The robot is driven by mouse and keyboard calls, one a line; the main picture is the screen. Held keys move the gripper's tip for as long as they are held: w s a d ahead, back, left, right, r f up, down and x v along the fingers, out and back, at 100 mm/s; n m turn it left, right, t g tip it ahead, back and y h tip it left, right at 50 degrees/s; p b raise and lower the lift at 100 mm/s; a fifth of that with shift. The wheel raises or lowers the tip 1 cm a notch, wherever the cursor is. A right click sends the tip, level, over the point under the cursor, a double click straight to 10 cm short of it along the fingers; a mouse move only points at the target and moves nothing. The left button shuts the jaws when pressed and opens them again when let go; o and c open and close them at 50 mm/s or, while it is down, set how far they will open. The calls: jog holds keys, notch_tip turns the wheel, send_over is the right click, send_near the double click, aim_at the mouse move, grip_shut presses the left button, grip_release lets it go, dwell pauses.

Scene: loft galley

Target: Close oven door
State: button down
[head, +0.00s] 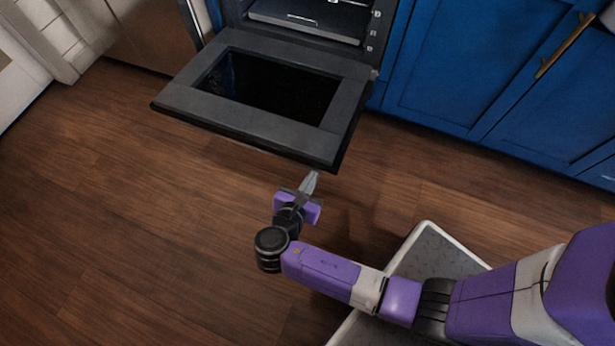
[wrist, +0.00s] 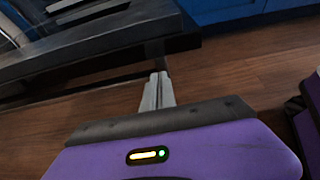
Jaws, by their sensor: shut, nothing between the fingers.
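The oven door (head: 345,115) is dark grey with a glass window and hangs folded down, open, in front of the oven (head: 300,25). In the head view my gripper (head: 311,180) is just in front of the door's near edge, toward its right corner. In the wrist view the shut fingers of my gripper (wrist: 157,88) point toward the door (wrist: 100,52), close to its edge. I cannot tell whether they touch it. Nothing is held. The oven's inside shows a rack above the door.
Blue cabinets (head: 450,65) with a brass handle (head: 565,45) stand right of the oven. A brown panel (head: 150,35) is at its left. The wood floor (head: 130,210) is clear left of my arm and in front of the door.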

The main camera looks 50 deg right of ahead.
jog(key=shift+d+r, duration=0.1)
jog(key=shift+r, duration=1)
jog(key=shift+r, duration=0.1)
